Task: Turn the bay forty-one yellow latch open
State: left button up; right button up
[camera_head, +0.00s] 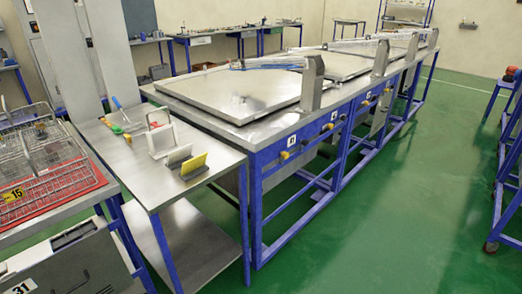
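A small yellow latch (285,155) sits on the blue front rail of the long bench, just below a white label (291,141) that appears to read 41. The latch is too small to tell its turn position. Above it, a flat metal lid (225,92) lies on the bench top. A grey upright bracket (312,84) stands at the lid's front right corner. Neither of my grippers is in view.
Similar yellow latches, such as one further along the rail (327,128), mark other bays. A metal side table (130,150) with a yellow plate (193,165) and tools adjoins the bench's left end. The green floor (400,200) in front is clear.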

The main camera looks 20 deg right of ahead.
aim_at(285, 154)
jog(key=i+l+u, duration=0.15)
jog(key=l, duration=0.45)
jog(key=i+l+u, duration=0.15)
jog(key=l, duration=0.45)
jog(key=i+l+u, duration=0.1)
jog(key=l, duration=0.5)
jog(key=i+l+u, duration=0.15)
jog(key=l, duration=0.5)
